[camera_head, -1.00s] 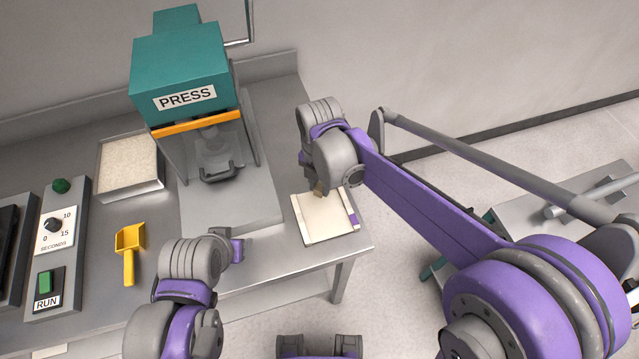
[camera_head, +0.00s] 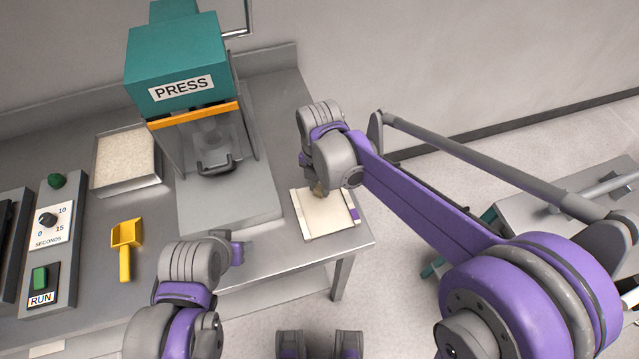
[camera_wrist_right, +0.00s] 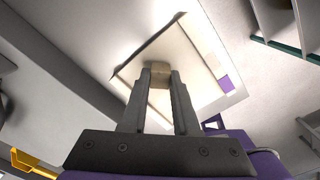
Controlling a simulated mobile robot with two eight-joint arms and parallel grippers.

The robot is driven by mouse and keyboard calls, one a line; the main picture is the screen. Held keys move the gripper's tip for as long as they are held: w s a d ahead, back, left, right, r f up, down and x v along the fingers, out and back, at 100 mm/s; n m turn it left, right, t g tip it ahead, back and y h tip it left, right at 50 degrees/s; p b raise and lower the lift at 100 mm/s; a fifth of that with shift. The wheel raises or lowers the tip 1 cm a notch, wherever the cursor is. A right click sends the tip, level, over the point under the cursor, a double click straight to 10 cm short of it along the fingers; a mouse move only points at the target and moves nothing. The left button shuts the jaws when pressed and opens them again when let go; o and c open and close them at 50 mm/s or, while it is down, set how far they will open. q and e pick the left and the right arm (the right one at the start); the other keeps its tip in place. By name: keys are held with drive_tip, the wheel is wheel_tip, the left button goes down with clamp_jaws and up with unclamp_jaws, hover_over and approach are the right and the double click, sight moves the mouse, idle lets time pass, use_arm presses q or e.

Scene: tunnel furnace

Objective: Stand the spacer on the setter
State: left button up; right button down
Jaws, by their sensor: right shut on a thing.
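The setter (camera_head: 322,229) is a flat cream slab with raised edge strips, lying at the right front of the steel bench. It also fills the middle of the right wrist view (camera_wrist_right: 198,82). The spacer (camera_wrist_right: 159,70) is a small tan block between my right gripper's fingertips (camera_wrist_right: 160,78). In the head view the spacer (camera_head: 319,188) shows just below my right wrist, over the setter's back part. I cannot tell whether it touches the slab. My left gripper (camera_head: 246,250) is near the bench's front edge, away from the setter; its fingers are too unclear to read.
A purple patch (camera_head: 355,214) marks the setter's right side. The teal press (camera_head: 180,70) stands behind and left. A tray of pale powder (camera_head: 124,160), a yellow scoop (camera_head: 125,245) and a control box (camera_head: 43,240) are further left. The bench ends just right of the setter.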

drive_tip(key=shift+f+b, duration=0.35)
drive_tip(key=shift+f, duration=0.1)
idle(0.3)
drive_tip(key=c, duration=0.6)
unclamp_jaws()
drive_tip(key=shift+r, duration=0.1)
wheel_tip(320, 180, up, 11)
drive_tip(key=shift+f+p, duration=0.1)
drive_tip(key=shift+p, duration=0.3)
